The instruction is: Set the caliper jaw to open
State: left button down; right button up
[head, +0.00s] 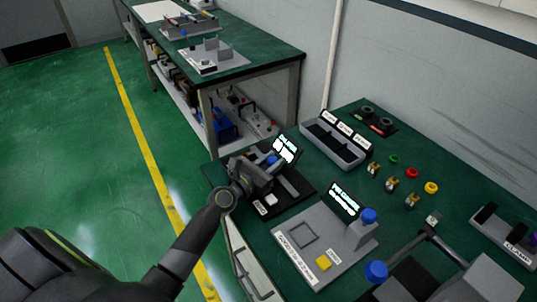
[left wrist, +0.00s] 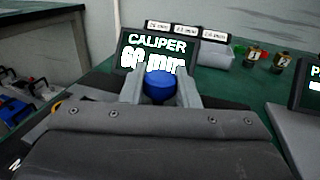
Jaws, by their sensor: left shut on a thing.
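My left gripper (head: 268,167) reaches over the caliper from the left. Its two grey fingers (left wrist: 160,90) are shut on a blue knob (left wrist: 159,86), one finger on each side. The gripper body hides most of the caliper jaw. My right gripper is not in view.
Right of the caliper stands a grey panel (head: 304,263) with a yellow button, a display and a blue knob. A grey bin (head: 335,143) with labelled compartments is behind. A second green bench (head: 266,59) stands at the back.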

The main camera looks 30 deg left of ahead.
pick_arm(q)
jog(key=c, duration=1.4)
grip_release()
jog(key=shift+d+f, duration=0.1)
jog(key=shift+f, duration=0.05)
jog(key=shift+o, duration=1.4)
jog(key=shift+s+d, duration=0.15)
jog(key=shift+s+a, duration=0.2)
jog(key=shift+s, duration=0.1)
jog(key=b+v, duration=0.3)
jog(key=v, duration=1.2)
jog(key=shift+s+a, duration=0.15)
jog(key=shift+s, duration=0.1)
jog(key=shift+s+a, duration=0.1)
jog(key=shift+s, duration=0.45)
